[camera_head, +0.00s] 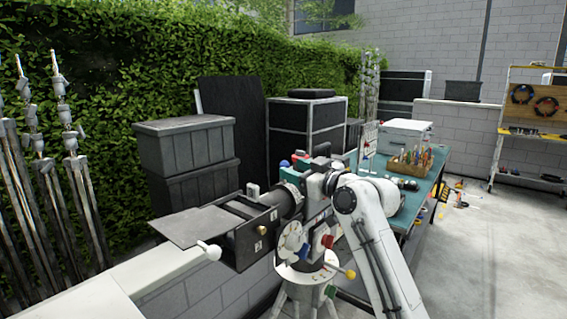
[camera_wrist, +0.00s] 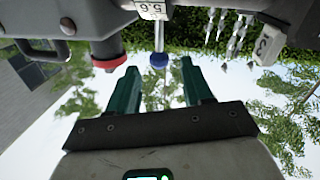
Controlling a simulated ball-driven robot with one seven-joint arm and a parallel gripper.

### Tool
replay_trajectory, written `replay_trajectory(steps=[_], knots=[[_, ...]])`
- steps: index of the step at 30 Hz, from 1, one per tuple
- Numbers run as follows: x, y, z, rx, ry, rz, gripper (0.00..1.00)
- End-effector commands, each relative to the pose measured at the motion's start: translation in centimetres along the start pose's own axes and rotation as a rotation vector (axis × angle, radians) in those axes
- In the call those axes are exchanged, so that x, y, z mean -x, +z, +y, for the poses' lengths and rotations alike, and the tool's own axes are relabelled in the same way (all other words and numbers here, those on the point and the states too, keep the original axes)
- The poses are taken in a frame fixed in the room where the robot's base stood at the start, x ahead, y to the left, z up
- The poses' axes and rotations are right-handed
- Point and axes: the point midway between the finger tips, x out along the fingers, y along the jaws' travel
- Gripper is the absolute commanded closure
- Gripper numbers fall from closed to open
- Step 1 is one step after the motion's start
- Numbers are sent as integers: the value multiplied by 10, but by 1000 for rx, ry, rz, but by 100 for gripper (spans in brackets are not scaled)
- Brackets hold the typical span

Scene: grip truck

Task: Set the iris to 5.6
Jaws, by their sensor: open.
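A camera with a black matte box (camera_head: 252,240) and a lens (camera_head: 290,198) stands on a tripod in the head view. My white arm reaches in front of its right side and hides part of it. In the wrist view, a white tag reading 5.6 upside down (camera_wrist: 152,9) is at the top edge. A thin metal rod with a blue knob (camera_wrist: 158,61) hangs just below it. My gripper (camera_wrist: 158,66) is open, its two teal fingers on either side of the blue knob in the picture. I cannot tell the depth between them, and nothing is gripped.
A red-ringed dark cylinder (camera_wrist: 108,63) is close to the left finger, and another white tag (camera_wrist: 266,45) is at upper right. In the head view, a teal workbench (camera_head: 412,200) is behind my arm; a low pale wall (camera_head: 110,290) is at lower left. Open floor lies right.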

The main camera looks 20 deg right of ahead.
Motion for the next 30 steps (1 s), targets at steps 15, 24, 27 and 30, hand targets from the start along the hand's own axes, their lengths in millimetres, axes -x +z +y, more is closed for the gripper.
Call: replay_trajectory(steps=[15,24,27,30], knots=[[-50,0,0,0,0,0,50],[-51,0,0,-1,0,0,53],[-51,0,0,-1,1,0,62],[-51,0,0,-1,1,0,72]])
